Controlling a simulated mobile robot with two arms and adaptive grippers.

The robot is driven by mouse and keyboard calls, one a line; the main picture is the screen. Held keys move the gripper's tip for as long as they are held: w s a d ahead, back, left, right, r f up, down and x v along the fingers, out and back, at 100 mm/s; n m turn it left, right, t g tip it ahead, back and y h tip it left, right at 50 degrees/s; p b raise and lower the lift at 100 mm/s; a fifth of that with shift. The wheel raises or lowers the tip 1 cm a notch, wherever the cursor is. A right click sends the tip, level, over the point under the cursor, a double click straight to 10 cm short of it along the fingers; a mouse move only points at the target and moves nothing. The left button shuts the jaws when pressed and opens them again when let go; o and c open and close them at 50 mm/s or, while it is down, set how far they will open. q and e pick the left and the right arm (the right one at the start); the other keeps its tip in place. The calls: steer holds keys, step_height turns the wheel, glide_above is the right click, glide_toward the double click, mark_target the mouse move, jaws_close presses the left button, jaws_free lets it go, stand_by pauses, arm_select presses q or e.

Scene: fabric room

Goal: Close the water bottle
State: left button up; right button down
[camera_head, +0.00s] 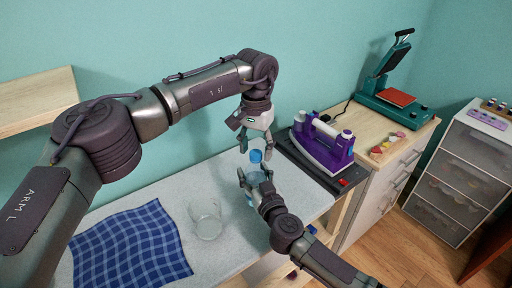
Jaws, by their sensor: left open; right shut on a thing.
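A blue water bottle stands on the grey table, its body (256,178) between the fingers of my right gripper (253,180). The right gripper is shut on the bottle's body. A small blue cap (256,156) shows at the top of the bottle; whether it is seated on the neck or just above it I cannot tell. My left gripper (256,143) is open and points down directly above the bottle, its fingertips close to the cap. The lower part of the bottle is partly hidden by my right gripper.
A clear glass (206,219) stands left of the bottle, beside a blue checked cloth (130,247). A purple iron (323,145) rests on a dark mat to the right. A green heat press (392,90) stands on the wooden cabinet. The table's front edge is near my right arm.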

arm_select(q)
steer(key=shift+r, duration=0.1)
steer(key=shift+r, duration=2.15)
steer(key=shift+c, duration=0.5)
